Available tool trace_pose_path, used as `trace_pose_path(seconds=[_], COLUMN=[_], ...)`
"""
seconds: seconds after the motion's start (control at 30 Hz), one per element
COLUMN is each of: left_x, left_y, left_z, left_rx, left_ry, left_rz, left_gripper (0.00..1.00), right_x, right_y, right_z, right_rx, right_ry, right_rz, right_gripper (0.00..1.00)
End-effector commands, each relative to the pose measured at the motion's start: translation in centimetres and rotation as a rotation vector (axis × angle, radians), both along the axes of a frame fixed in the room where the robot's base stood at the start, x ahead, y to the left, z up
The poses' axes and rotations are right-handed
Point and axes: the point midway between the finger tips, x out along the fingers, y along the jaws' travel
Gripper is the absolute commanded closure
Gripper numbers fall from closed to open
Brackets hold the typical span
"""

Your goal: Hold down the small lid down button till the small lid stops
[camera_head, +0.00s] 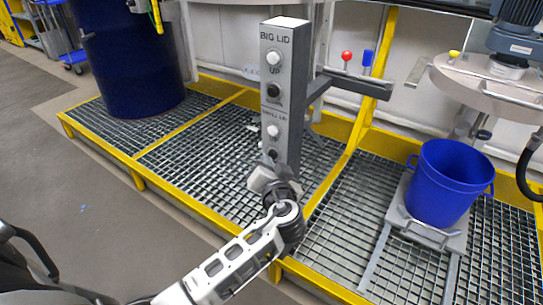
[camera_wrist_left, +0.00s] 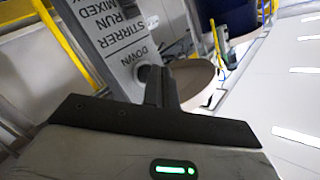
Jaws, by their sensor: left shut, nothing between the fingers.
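The grey control post (camera_head: 291,100) stands upright, with a "BIG LID" section on top and a less legible lower section that seems to read small lid. Its lower section has a white button (camera_head: 273,131) and a black button (camera_head: 272,154) below it. My left gripper (camera_head: 271,166) is shut and empty at this black button. In the left wrist view, the shut fingers (camera_wrist_left: 160,84) reach a dark button beside the word "DOWN" and partly hide it. I cannot tell whether it is pressed in. A grey round lid (camera_head: 485,88) hangs above the blue bucket (camera_head: 441,184). My right gripper is out of view.
A dark blue drum (camera_head: 127,60) stands at the back left. Yellow-edged metal grating (camera_head: 205,165) covers the floor around the post. A grey bar (camera_head: 355,84) with red and blue knobs sticks out to the right of the post. Open grey floor (camera_head: 75,190) lies at left.

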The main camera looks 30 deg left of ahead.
Motion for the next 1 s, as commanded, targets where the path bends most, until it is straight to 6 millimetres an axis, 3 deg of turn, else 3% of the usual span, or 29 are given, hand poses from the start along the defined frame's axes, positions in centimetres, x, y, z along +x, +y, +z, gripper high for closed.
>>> trace_pose_path(seconds=[1.0], left_x=[1.1], left_y=[-0.1], left_z=[0.0], left_rx=[0.0], left_ry=[-0.001], left_rz=[0.0], left_gripper=[1.0], right_x=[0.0], right_y=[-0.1], right_z=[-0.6], right_rx=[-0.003], right_ry=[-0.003], right_rz=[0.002], right_gripper=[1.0])
